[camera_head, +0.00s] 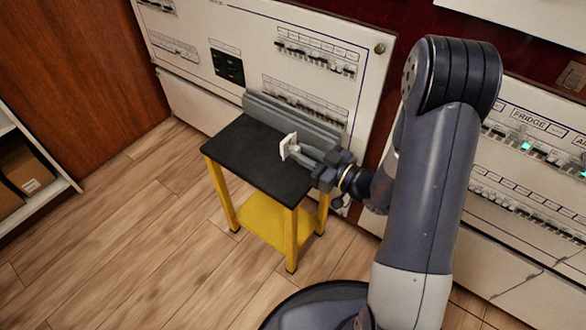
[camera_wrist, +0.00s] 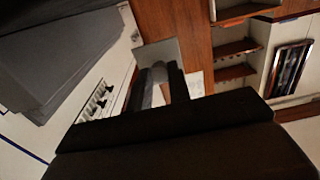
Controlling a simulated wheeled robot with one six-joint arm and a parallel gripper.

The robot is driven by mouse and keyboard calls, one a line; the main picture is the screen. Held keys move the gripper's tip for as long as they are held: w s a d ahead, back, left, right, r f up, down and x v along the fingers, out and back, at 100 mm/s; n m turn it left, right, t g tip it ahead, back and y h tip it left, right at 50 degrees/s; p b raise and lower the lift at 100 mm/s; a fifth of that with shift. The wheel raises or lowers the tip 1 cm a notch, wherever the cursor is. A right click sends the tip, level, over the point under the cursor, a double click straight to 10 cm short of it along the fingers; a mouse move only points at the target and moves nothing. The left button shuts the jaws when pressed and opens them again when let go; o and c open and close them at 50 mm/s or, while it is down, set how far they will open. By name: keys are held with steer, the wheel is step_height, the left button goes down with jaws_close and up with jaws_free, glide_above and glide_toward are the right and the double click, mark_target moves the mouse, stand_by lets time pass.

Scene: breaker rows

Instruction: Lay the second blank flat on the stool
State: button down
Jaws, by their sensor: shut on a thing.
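The stool (camera_head: 250,160) has a black top and yellow legs and stands in front of the panel. My gripper (camera_head: 304,154) is shut on a small pale blank (camera_head: 288,146) above the right part of the stool top. The blank is tilted, with its face towards the left. In the wrist view my gripper (camera_wrist: 160,88) has its dark fingers around the blank (camera_wrist: 158,51), which shows as a grey plate at the fingertips. From these views I cannot tell whether the blank touches the stool. No other blank can be made out.
A long grey ridged piece (camera_head: 292,118) lies along the back edge of the stool, close to the breaker panel (camera_head: 300,22). Another breaker panel (camera_head: 530,190) is at the right. The left and front of the stool top are clear, and open wooden floor (camera_head: 130,230) lies left.

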mark_target(303, 176)
steer(key=shift+f+b, duration=0.9)
steer(key=shift+f, duration=1.85)
steer(key=shift+f, duration=0.1)
steer(key=shift+f, duration=0.15)
steer(key=c, duration=1.3)
jaws_free()
steer(key=shift+r, duration=0.35)
steer(key=p+v, duration=0.2)
steer(key=v, duration=1)
steer(key=shift+f, duration=0.1)
